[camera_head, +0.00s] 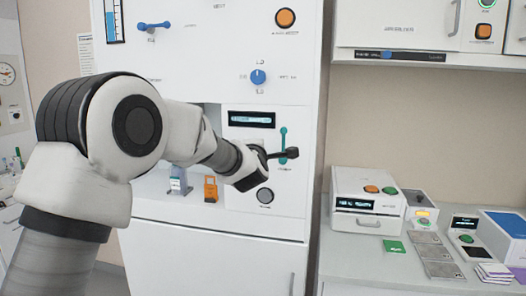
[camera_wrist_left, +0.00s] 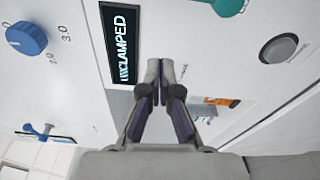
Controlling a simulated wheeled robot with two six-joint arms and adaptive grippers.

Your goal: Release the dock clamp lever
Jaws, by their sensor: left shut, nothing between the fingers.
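The teal dock clamp lever (camera_head: 283,135) is on the white cabinet front, right of a dark display (camera_head: 251,119). Part of the lever also shows at the top edge of the left wrist view (camera_wrist_left: 228,6). The display reads "UNCLAMPED" in the wrist view (camera_wrist_left: 121,48). My left gripper (camera_head: 289,153) overlaps the lower part of the lever in the head view. In the wrist view its fingertips (camera_wrist_left: 160,69) are together with nothing between them, apart from the visible part of the lever. My right gripper is not in view.
A blue knob (camera_head: 258,77) is above the display, and a grey round button (camera_head: 265,195) is below the lever. An orange part (camera_head: 210,188) and a blue-grey stand (camera_head: 179,180) sit in the recess. A counter with devices (camera_head: 368,200) is at right.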

